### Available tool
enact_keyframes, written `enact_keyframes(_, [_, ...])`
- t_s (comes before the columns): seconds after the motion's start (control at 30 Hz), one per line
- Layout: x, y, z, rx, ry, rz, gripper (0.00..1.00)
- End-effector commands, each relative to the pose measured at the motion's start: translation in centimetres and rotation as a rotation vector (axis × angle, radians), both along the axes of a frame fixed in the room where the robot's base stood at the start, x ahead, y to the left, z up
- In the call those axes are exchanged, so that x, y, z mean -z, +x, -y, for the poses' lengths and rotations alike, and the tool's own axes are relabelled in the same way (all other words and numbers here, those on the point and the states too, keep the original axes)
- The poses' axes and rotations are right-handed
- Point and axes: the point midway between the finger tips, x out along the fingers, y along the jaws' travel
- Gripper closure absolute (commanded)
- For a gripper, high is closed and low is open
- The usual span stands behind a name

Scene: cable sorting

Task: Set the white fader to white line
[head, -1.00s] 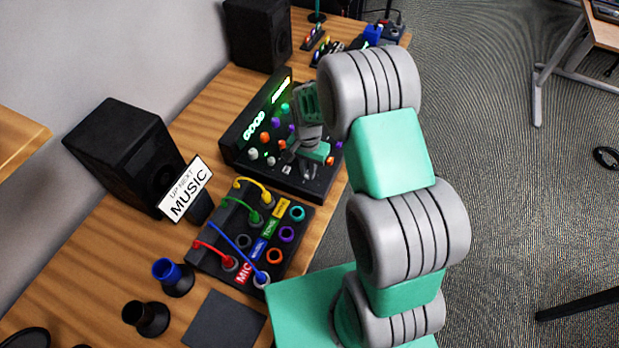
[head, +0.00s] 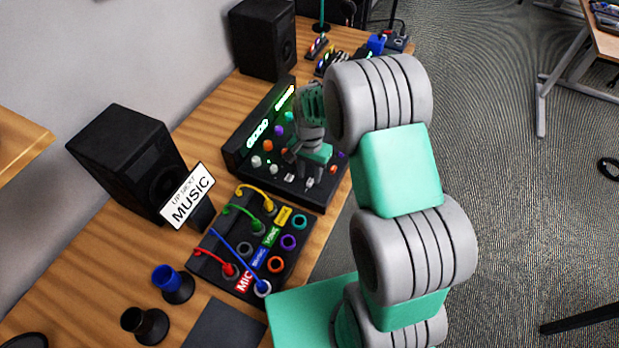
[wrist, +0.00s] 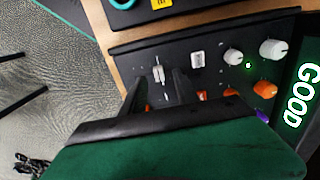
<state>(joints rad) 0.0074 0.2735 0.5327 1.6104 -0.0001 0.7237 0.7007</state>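The white fader (wrist: 158,73) is a small pale cap on a slot in the black mixer console (wrist: 125,50). In the wrist view it lies between the tips of my gripper (wrist: 160,77). The two dark fingers are apart, with a visible gap on each side of the cap. A short pale mark shows below the cap between the fingers; I cannot tell if it is the white line. In the head view my gripper (head: 306,160) is over the console's near right part, and the small parts beneath it are partly hidden.
White knobs (wrist: 271,49) and orange knobs (wrist: 265,89) stand right of the fingers, past a white switch (wrist: 197,58). A lit "GOOD" display (head: 257,134) rises at the console's back. A patch panel with cables (head: 250,250) sits nearer, beside a black speaker (head: 125,160).

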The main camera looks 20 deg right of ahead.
Motion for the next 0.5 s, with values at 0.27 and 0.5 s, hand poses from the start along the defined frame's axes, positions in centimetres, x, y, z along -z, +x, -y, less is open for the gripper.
enact_keyframes(0.27, [-4.9,0.0,0.0,0.000,0.000,0.001,0.64])
enact_keyframes(0.5, [-5.4,-0.1,0.0,0.000,0.001,-0.002,0.64])
